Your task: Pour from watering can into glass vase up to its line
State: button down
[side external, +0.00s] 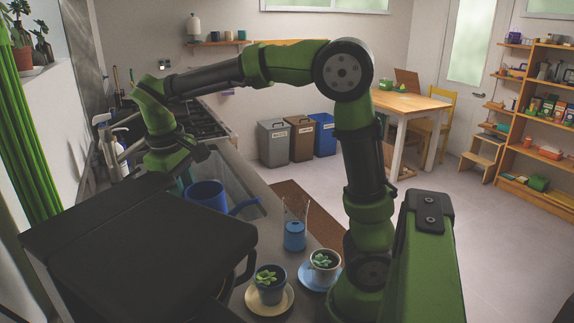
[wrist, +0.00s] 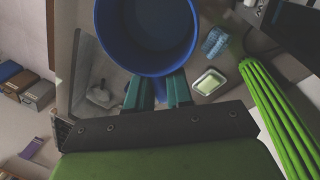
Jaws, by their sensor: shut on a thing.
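Water inside the can is not clear.
A large dark box (side external: 140,245) blocks the near left. Two potted succulents, one in a dark pot (side external: 271,291) and one in a pale pot (side external: 324,264), stand on saucers near the vase. The wrist view shows a sponge dish (wrist: 209,82) and green curtain (wrist: 275,110).

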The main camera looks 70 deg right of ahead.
jog(key=s+d+m+g+y, duration=0.1)
jog(key=s+d+m, duration=0.3)
jog(key=d, duration=0.6)
jog(key=s+d+m, duration=0.2)
jog(key=d+m, duration=0.3)
jog(key=d, duration=0.5)
jog(key=s+d+m+g+y, duration=0.1)
jog(key=s+d+m, duration=0.35)
jog(key=d, duration=0.55)
jog(key=s+d+m+y, duration=0.1)
jog(key=s+d+m, duration=0.45)
jog(key=s, duration=0.35)
jog(key=s+d+m, duration=0.4)
jog(key=s+d, duration=0.3)
jog(key=s, duration=0.2)
jog(key=w+x, duration=0.2)
jog(key=x, duration=0.8)
jog(key=shift+s+d+f, duration=0.2)
jog(key=shift+s+d, duration=0.05)
jog(key=shift+s, duration=0.15)
jog(key=shift+r, duration=0.1)
jog(key=shift+w+a+r+m+g+h, duration=0.1)
jog(key=shift+w+a+r+g+h, duration=0.1)
jog(key=shift+a+r+h, duration=0.35)
jog(key=shift+w+a+r+m+g+h, duration=0.1)
jog(key=shift+w+a+r+g+h, duration=0.15)
jog(key=shift+r, duration=0.55)
jog(key=shift+w+a+r+m+g+h, duration=0.1)
jog(key=shift+w+a+r+g+h, duration=0.2)
jog(key=shift+r, duration=0.35)
